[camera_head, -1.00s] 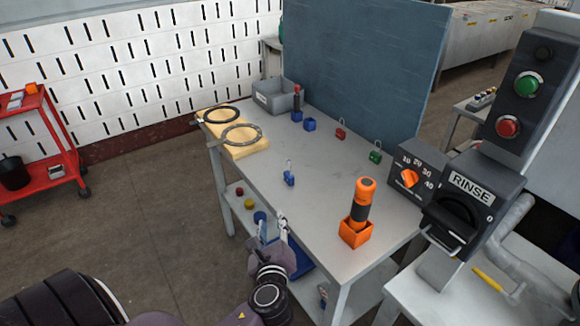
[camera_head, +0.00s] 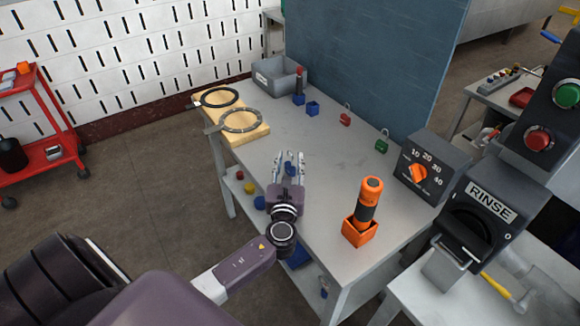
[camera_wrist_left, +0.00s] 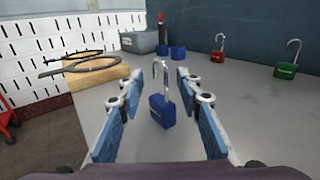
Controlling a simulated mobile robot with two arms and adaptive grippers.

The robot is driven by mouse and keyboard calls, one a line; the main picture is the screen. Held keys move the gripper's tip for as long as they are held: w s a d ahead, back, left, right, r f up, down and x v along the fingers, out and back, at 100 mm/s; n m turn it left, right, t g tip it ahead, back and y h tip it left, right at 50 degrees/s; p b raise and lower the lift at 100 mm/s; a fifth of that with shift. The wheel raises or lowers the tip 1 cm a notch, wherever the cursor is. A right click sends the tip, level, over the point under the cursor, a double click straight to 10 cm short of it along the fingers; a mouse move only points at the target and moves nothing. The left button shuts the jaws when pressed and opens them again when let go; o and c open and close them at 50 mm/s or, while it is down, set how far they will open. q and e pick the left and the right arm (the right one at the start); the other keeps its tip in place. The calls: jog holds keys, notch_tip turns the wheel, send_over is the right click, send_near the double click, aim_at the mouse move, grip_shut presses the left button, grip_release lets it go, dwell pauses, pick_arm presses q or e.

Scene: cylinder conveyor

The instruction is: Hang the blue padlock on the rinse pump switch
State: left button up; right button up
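The blue padlock (camera_wrist_left: 161,111) stands on the grey table with its silver shackle up, in the left wrist view. It lies ahead of and between the spread blue-padded fingers of my left gripper (camera_wrist_left: 158,82), with a gap on each side. In the head view the left gripper (camera_head: 289,158) is at the table's near left side, and its fingers partly hide the padlock (camera_head: 291,170). The rinse pump switch (camera_head: 478,222) is a dark box labelled RINSE at the right, with a black rotary handle and a metal loop. My right gripper is not in view.
An orange flashlight (camera_head: 369,199) stands in an orange holder (camera_head: 359,234) on the table (camera_head: 325,180). Red (camera_head: 345,119) and green (camera_head: 382,146) padlocks stand near the blue panel (camera_head: 365,65). Rings lie on a yellow block (camera_head: 252,135). A dial box (camera_head: 432,160) adjoins the switch.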

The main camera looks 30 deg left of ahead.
pick_arm(q)
jog(key=shift+c, duration=0.7)
grip_shut()
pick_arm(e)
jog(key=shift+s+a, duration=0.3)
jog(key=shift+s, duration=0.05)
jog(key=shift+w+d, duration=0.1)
pick_arm(q)
jog(key=shift+r, duration=0.15)
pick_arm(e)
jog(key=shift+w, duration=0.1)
